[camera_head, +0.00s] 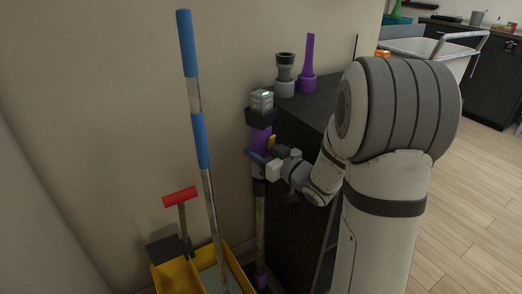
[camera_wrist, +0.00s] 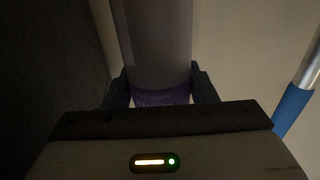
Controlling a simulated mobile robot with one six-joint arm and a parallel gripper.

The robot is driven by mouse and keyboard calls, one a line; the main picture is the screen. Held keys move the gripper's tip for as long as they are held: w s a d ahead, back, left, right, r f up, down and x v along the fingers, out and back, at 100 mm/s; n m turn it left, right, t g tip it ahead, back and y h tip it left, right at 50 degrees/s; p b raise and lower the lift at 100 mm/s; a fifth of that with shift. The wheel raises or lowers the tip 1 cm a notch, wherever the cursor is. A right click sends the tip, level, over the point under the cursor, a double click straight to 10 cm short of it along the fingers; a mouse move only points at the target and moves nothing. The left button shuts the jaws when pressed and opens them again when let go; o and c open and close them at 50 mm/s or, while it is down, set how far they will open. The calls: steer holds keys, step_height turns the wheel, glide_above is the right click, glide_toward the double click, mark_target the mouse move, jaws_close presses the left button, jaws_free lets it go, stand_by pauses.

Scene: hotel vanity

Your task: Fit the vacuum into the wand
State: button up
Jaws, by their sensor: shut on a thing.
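The vacuum (camera_head: 261,138) has a purple body and a grey block-like top. It is upright beside the dark cabinet. My gripper (camera_head: 259,161) is shut on its lower part. In the wrist view, the gripper's fingers (camera_wrist: 160,84) sit on both sides of a grey cylinder with a purple band, part of the vacuum (camera_wrist: 157,45). The wand (camera_head: 260,220) is a thin upright tube directly below the vacuum, with a purple part near the floor. The gripper hides the place where the two meet, so I cannot tell whether they are joined.
A yellow bucket (camera_head: 243,251) with a blue-and-silver pole (camera_head: 205,170) and a red-handled tool (camera_head: 181,197) stands to the left. A purple nozzle (camera_head: 308,65) and a grey attachment (camera_head: 285,74) stand on the dark cabinet (camera_head: 300,118). Open floor lies at the right.

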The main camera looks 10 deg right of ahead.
mark_target(268, 132)
steer(key=shift+f+b, duration=0.35)
steer(key=shift+b, duration=0.05)
stand_by(0.5)
steer(key=shift+f+b, duration=0.3)
steer(key=shift+f, duration=0.3)
steer(key=shift+s+f+b, duration=0.15)
steer(key=shift+f+b, duration=0.45)
stand_by(0.6)
steer(key=o, duration=1.1)
steer(key=shift+f, duration=0.1)
steer(key=shift+o, duration=1.4)
step_height(268, 132, up, 10)
steer(key=p, duration=0.4)
steer(key=shift+r, duration=0.25)
